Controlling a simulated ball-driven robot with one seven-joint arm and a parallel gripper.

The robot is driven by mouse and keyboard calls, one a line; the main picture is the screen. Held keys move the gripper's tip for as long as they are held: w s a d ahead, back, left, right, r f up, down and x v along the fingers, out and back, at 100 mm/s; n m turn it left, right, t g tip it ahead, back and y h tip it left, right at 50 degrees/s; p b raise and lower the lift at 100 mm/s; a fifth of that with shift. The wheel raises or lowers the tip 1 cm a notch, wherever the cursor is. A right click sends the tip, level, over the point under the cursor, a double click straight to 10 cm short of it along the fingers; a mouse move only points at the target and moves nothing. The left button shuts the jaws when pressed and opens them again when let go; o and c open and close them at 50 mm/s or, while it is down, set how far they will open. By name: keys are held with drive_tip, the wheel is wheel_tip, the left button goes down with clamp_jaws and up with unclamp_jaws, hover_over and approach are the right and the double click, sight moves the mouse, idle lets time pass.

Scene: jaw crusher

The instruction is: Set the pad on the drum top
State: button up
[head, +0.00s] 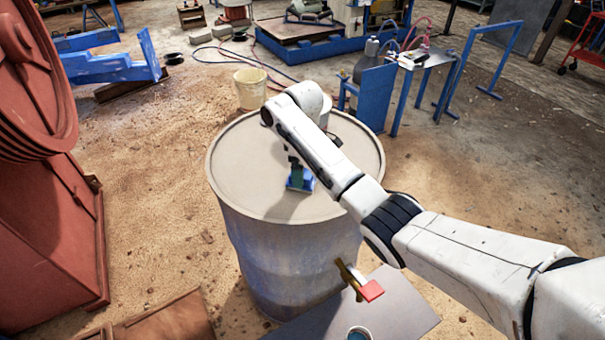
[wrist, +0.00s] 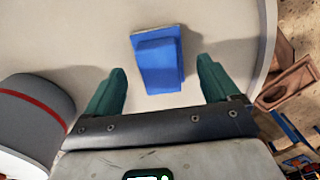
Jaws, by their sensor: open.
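The blue pad (head: 306,184) lies on the drum top (head: 240,165), right of its middle and partly hidden by my gripper. In the wrist view, the pad (wrist: 158,60) has a pale edge along its far side and a raised blue block on top. My gripper (wrist: 162,75) is open, with one green finger on each side of the pad's near end. Clear gaps show between the fingers and the pad, and nothing is held. In the head view, my gripper (head: 298,172) points down just over the pad.
A grey cylinder with a red band (wrist: 28,115) stands on the drum top, left in the wrist view. A grey table (head: 390,318) with a red-tipped brass item (head: 368,289) is in front. A red machine (head: 45,200) stands left, and a cream bucket (head: 250,88) stands behind.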

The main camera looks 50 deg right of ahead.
wheel_tip(320, 180, up, 10)
drive_tip(key=p, duration=0.3)
drive_tip(key=shift+f, duration=0.15)
drive_tip(key=shift+m+t+y, duration=0.3)
drive_tip(key=shift+t+y, duration=0.1)
drive_tip(key=shift+y, duration=0.1)
drive_tip(key=s+a+f, duration=0.1)
drive_tip(key=a+f, duration=0.1)
drive_tip(key=a, duration=0.1)
drive_tip(key=a+f, duration=0.2)
drive_tip(key=a, duration=0.1)
drive_tip(key=s+a+f, duration=0.1)
drive_tip(key=a+f, duration=0.1)
drive_tip(key=a, duration=0.1)
drive_tip(key=shift+s+a+f, duration=0.2)
drive_tip(key=shift+s+a, duration=0.1)
drive_tip(key=s+a+f+m, duration=0.2)
drive_tip(key=s+a+f, duration=0.3)
drive_tip(key=s, duration=0.5)
drive_tip(key=s+a+f+m, duration=0.2)
drive_tip(key=s+a+f, duration=0.3)
drive_tip(key=s, duration=0.4)
drive_tip(key=s+d+r+m+h, duration=0.1)
drive_tip(key=s+d+m, duration=0.1)
drive_tip(key=s, duration=1.1)
drive_tip(key=shift+s+d, duration=0.1)
